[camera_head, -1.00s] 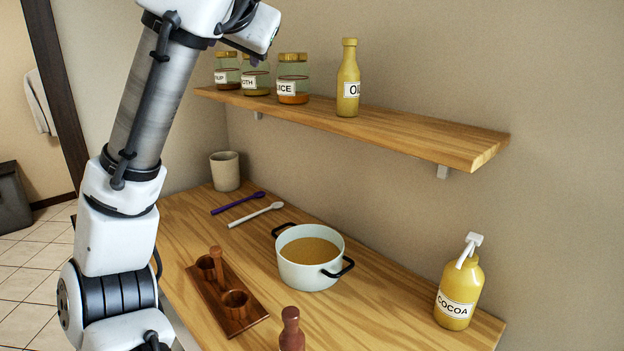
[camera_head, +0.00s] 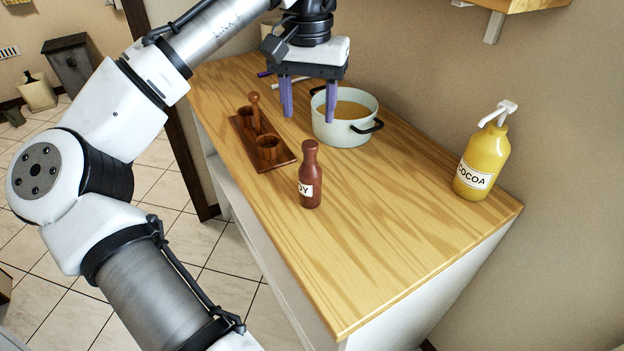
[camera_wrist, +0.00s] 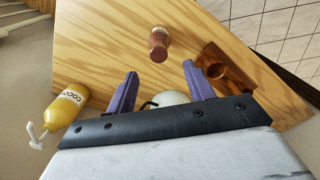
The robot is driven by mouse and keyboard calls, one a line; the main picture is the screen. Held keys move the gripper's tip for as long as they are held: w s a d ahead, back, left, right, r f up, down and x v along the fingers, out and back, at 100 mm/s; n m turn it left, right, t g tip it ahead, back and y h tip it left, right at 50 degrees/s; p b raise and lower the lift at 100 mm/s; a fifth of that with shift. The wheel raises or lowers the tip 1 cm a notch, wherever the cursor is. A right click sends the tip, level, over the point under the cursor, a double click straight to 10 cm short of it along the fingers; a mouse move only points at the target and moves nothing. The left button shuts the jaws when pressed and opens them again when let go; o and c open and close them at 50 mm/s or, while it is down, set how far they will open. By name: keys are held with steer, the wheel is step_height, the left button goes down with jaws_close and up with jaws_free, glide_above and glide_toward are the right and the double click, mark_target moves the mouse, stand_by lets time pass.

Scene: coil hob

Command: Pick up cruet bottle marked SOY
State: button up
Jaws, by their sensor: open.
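The brown cruet bottle (camera_head: 310,178) stands upright on the wooden counter, and the end of its label, reading "OY", shows in the head view. In the wrist view the bottle (camera_wrist: 158,44) lies ahead of the fingers, a little above the gap between them. My gripper (camera_head: 308,110) is open and empty, with two purple fingers pointing down. It is above the counter, beyond the bottle and near the pot, apart from the bottle. In the wrist view the gripper (camera_wrist: 160,80) shows its fingers spread wide.
A pale pot (camera_head: 342,130) of brownish liquid stands behind the bottle. A wooden tray (camera_head: 284,160) with cups is at its left. A yellow COCOA pump bottle (camera_head: 482,165) stands at the right. The counter (camera_head: 380,240) in front and to the right is clear.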

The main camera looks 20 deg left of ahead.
mark_target(310, 143)
step_height(310, 143, down, 10)
steer(key=shift+d+r+p, duration=0.1)
steer(key=shift+p, duration=0.7)
jaws_close()
